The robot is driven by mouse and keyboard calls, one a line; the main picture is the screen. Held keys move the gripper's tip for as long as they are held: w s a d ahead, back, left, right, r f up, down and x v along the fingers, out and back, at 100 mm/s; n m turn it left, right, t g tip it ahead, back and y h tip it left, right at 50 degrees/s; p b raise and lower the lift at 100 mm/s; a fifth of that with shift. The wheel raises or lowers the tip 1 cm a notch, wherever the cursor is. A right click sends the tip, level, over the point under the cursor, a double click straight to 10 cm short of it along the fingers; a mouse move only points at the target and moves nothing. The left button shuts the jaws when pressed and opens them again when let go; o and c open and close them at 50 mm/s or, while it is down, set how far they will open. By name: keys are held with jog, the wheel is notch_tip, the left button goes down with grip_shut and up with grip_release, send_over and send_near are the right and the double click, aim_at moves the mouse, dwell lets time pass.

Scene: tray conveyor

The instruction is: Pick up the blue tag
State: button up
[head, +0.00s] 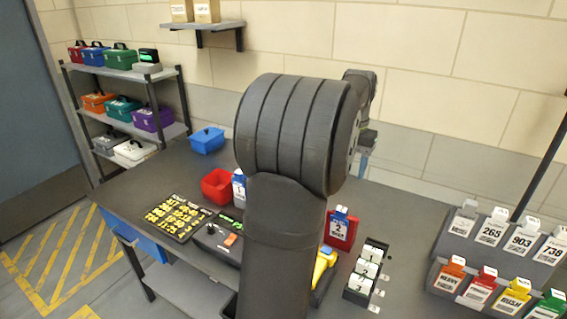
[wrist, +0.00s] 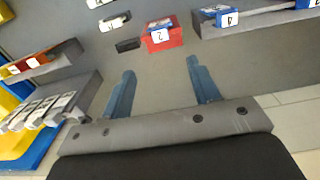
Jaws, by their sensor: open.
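Several tags with blue tops show, and I cannot tell which one is the blue tag. One blue-topped tag (head: 338,228), marked 2, stands on a red holder on the table; it also shows in the wrist view (wrist: 160,34). Another blue-topped tag (head: 239,186) is partly hidden by my arm in the head view. A blue tag marked 4 (wrist: 229,18) shows at the top right of the wrist view. My gripper (wrist: 160,66) is open, with nothing between its blue fingers. In the head view its fingers (head: 363,167) show above the table, partly behind my arm.
A grey tiered rack (head: 440,281) holds white and coloured tags at the right. A red bin (head: 217,186), a blue bin (head: 207,140) and a black tray of yellow pieces (head: 176,217) stand left of my arm. A block of white cards (head: 366,272) stands near the front.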

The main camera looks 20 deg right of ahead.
jog(key=s+a+r+t+h, duration=0.2)
jog(key=s+a+t+h, duration=0.1)
jog(key=s+a, duration=0.1)
send_near(342, 209)
jog(key=x, duration=0.8)
jog(key=shift+f, duration=0.3)
dwell(0.5)
jog(key=shift+c, duration=0.2)
grip_shut()
jog(key=shift+w, duration=0.1)
jog(key=shift+r, duration=0.1)
